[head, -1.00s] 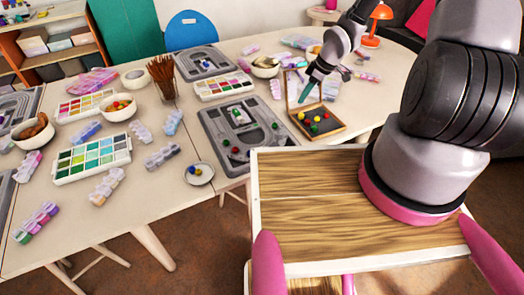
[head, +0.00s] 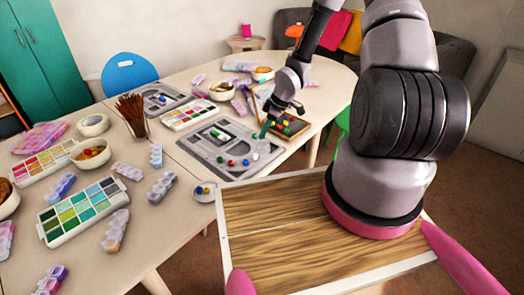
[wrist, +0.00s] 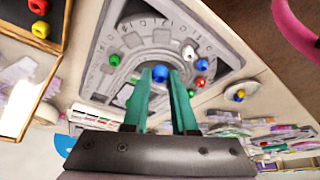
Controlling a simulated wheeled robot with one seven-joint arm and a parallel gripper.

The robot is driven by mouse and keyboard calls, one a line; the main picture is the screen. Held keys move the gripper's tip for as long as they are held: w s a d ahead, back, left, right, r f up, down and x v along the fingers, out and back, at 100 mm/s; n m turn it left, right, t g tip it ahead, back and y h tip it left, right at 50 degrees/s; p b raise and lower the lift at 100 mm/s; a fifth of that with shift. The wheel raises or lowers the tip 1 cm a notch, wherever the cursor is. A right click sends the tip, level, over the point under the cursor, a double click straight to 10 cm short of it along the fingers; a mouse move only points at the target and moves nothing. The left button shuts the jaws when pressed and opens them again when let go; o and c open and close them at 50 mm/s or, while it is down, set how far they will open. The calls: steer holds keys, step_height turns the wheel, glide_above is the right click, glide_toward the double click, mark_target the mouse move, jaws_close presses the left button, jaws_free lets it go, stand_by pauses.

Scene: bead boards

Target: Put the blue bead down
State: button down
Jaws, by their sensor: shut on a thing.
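My gripper (head: 264,130) has teal fingers and hangs over the right part of the grey bead board (head: 196,147). In the wrist view my gripper (wrist: 162,72) is shut on a blue bead (wrist: 160,73) between its fingertips. The bead in the jaws cannot be made out in the head view. The board (wrist: 110,45) lies beyond the fingertips in the wrist view, with red, white and blue beads on it. I cannot tell whether the held bead touches the board.
A wooden bead box (head: 303,132) with several beads stands right of the board. A white saucer (head: 210,196) with blue and yellow beads sits near the table's front edge. A paint palette (head: 190,115) and a cup of brushes (head: 139,127) stand behind the board.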

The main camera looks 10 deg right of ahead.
mark_target(261, 152)
steer(key=shift+f, duration=3.3)
steer(key=shift+f, duration=0.1)
steer(key=shift+f, duration=0.1)
steer(key=c, duration=0.7)
jaws_free()
steer(key=shift+d+r, duration=0.1)
steer(key=shift+r, duration=0.3)
steer(key=v, duration=1.1)
steer(key=shift+d+r, duration=0.15)
steer(key=shift+r, duration=0.2)
